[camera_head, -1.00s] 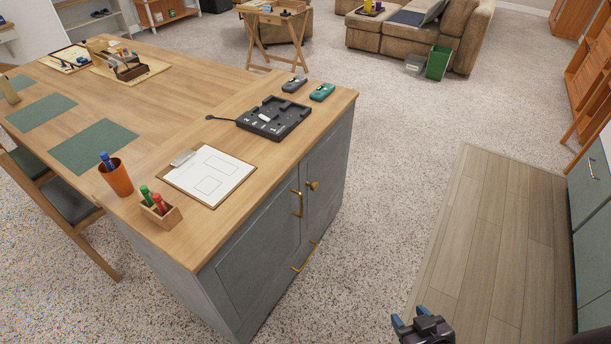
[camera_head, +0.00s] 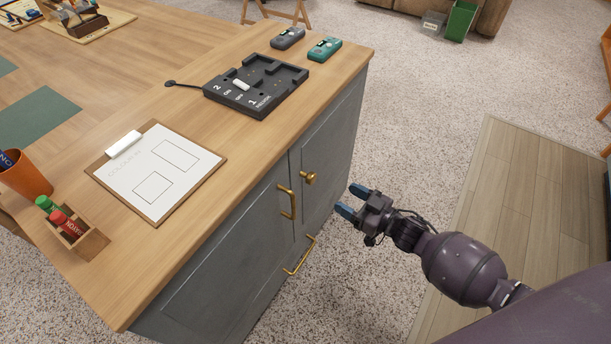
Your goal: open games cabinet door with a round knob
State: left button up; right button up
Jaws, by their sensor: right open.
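The games cabinet (camera_head: 225,255) is grey with a wooden top and stands at the centre left. Its right-hand door (camera_head: 337,150) carries a round brass knob (camera_head: 309,178) near the door's left edge and looks shut. The door to its left has a brass bar handle (camera_head: 288,202). Another brass bar handle (camera_head: 300,257) sits lower down. My right gripper (camera_head: 353,202) is open and empty, with blue fingertips pointing left toward the cabinet front. It is to the right of the knob and apart from it. My left gripper is not in view.
On the top are a black tray (camera_head: 256,86), a clipboard (camera_head: 157,171), a teal device (camera_head: 325,49), a grey device (camera_head: 287,38), an orange cup (camera_head: 24,176) and a marker holder (camera_head: 78,238). Carpet (camera_head: 412,120) is clear right of the cabinet.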

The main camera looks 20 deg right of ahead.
aim_at(314, 179)
jog(key=shift+n+g+y, duration=0.4)
jog(key=shift+y, duration=0.3)
jog(key=x, duration=0.3)
jog(key=b+x, duration=0.1)
jog(key=x, duration=0.3)
jog(key=d+f+b+x, duration=0.1)
jog(key=x, duration=0.3)
jog(key=shift+w, duration=0.4)
jog(key=shift+w+a+r, duration=0.1)
jog(key=shift+w+a, duration=0.35)
jog(key=shift+w, duration=0.1)
grip_shut()
jog(key=shift+d, duration=0.1)
